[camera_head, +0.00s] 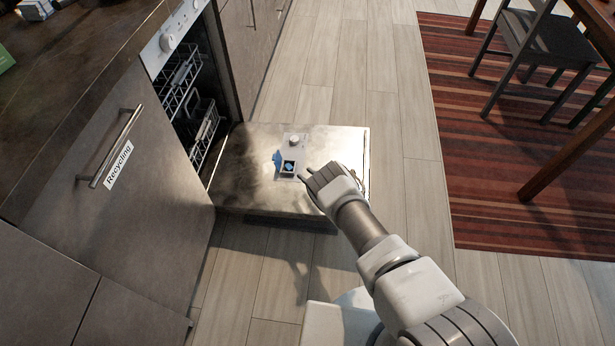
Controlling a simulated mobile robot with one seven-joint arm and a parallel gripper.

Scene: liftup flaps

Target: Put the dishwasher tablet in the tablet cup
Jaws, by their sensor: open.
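The tablet cup (286,175) is a small dark-edged square recess in the grey dispenser panel on the lowered dishwasher door. Its blue flap (277,159) stands open at the cup's left side. A small blue piece (289,166) shows within the cup's outline and looks like the dishwasher tablet; how deep it sits is too small to tell. My gripper (304,172) is open just right of the cup, its fingers pointing left toward it. No tablet shows between the fingers.
The dishwasher door (240,185) lies flat, with racks (190,110) inside the machine at left. A round white cap (294,141) sits behind the cup. The Recycling cabinet (130,190) stands front left. Wooden floor is clear right of the door; a chair (545,45) stands on the striped rug (480,150).

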